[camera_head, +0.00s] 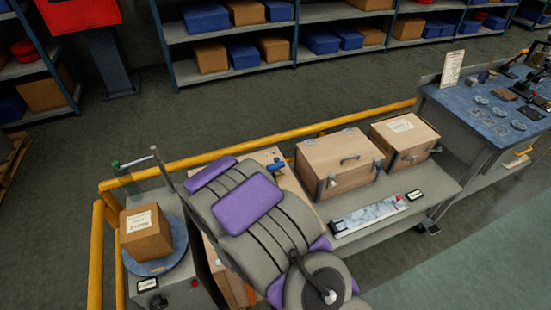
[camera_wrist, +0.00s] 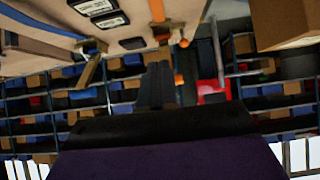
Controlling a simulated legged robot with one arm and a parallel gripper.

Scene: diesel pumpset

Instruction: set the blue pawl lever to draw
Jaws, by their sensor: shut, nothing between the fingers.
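A small blue part (camera_head: 279,167), which looks like the pawl lever, sits by the wooden case just behind my arm in the head view. It is too small to tell which way it is set. I cannot pick it out in the wrist view. My gripper (camera_wrist: 157,68) shows in the wrist view as dark fingers, shut together with nothing between them. In the head view my grey and purple arm covers the middle of the bench, and I cannot make out the gripper there.
A cardboard box (camera_head: 146,234) sits on a round blue plate at the left. Wooden cases (camera_head: 340,165) stand right of my arm. A yellow rail (camera_head: 230,151) runs behind the bench. A blue-topped table (camera_head: 470,105) holds small parts at the right. Open floor lies behind the rail.

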